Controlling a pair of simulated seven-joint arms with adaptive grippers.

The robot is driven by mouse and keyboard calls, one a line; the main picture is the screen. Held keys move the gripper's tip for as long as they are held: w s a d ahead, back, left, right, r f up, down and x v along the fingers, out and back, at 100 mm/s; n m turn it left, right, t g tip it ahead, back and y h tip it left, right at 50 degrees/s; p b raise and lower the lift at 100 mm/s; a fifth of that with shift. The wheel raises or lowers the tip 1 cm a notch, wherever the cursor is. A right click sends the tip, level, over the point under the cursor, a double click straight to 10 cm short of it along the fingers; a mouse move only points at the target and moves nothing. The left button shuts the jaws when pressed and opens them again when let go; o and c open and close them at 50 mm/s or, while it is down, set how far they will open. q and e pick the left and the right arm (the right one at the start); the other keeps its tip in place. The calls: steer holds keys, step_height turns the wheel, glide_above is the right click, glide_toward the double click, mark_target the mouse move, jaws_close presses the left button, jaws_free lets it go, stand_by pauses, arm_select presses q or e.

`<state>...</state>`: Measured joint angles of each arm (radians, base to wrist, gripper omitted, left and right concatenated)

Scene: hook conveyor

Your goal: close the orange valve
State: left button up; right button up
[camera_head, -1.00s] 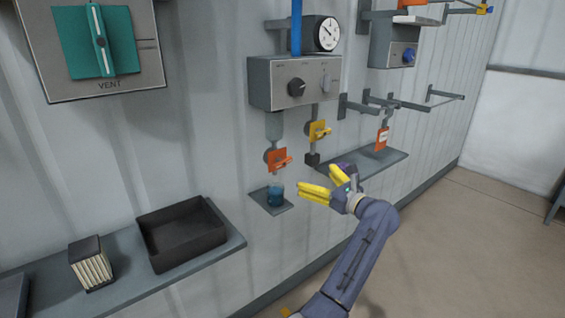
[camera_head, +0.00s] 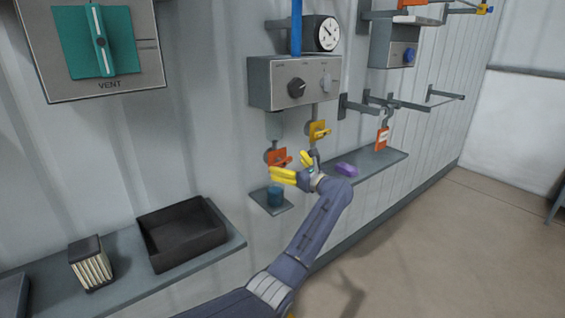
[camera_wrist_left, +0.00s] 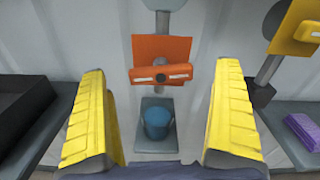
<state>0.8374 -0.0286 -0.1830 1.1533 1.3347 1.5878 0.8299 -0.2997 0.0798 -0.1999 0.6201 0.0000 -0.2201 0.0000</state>
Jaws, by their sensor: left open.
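The orange valve (camera_head: 277,157) is on the wall under the grey control box, with its handle reaching to the right in the head view. In the left wrist view the orange valve (camera_wrist_left: 161,62) is centred ahead, its handle lying crosswise over the plate. My left gripper (camera_head: 290,167) is open and empty, its yellow fingers just in front of and slightly below the valve. In the left wrist view its fingers (camera_wrist_left: 158,125) stand on either side, with the valve beyond them and apart from them. My right gripper does not show.
A blue cup (camera_head: 275,196) stands on a small shelf below the valve. A yellow valve (camera_head: 318,130) is close by to the upper right. A purple block (camera_head: 346,169) lies on the right shelf. A black tray (camera_head: 183,235) is at the left.

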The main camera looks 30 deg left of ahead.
mark_target(284, 162)
arm_select(q)
steer(key=shift+x, duration=1.7)
steer(key=c, duration=1.2)
steer(key=shift+w+d+m, duration=0.1)
steer(key=shift+m, duration=0.9)
steer(key=o, duration=1.2)
